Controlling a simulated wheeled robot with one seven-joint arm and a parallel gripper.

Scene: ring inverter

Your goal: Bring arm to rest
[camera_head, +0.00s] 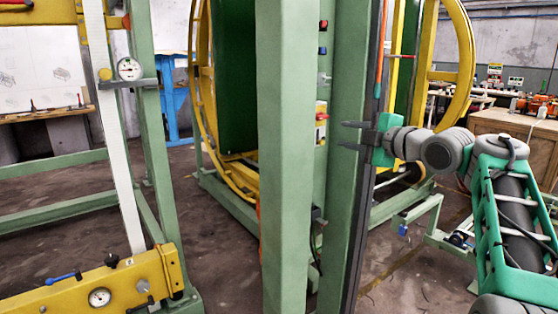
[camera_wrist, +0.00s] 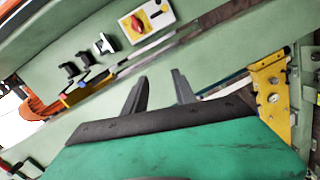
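My gripper (camera_head: 341,135) reaches in from the right in the head view, with its fingers pointing left towards a green post (camera_head: 349,220). In the wrist view my gripper (camera_wrist: 159,78) shows two dark fingers, apart, with nothing between them. Behind the fingers is a pale green machine surface (camera_wrist: 215,60). I cannot tell whether the fingertips touch it. My arm is stretched out on the right side of the head view.
A panel with a red switch (camera_wrist: 138,24) and several dark knobs show ahead of the fingers; the switch box (camera_head: 321,116) is on the green frame. A yellow bracket (camera_wrist: 271,90) is at right. A yellow ring (camera_head: 463,50) stands behind. Open floor (camera_head: 400,275) lies below the arm.

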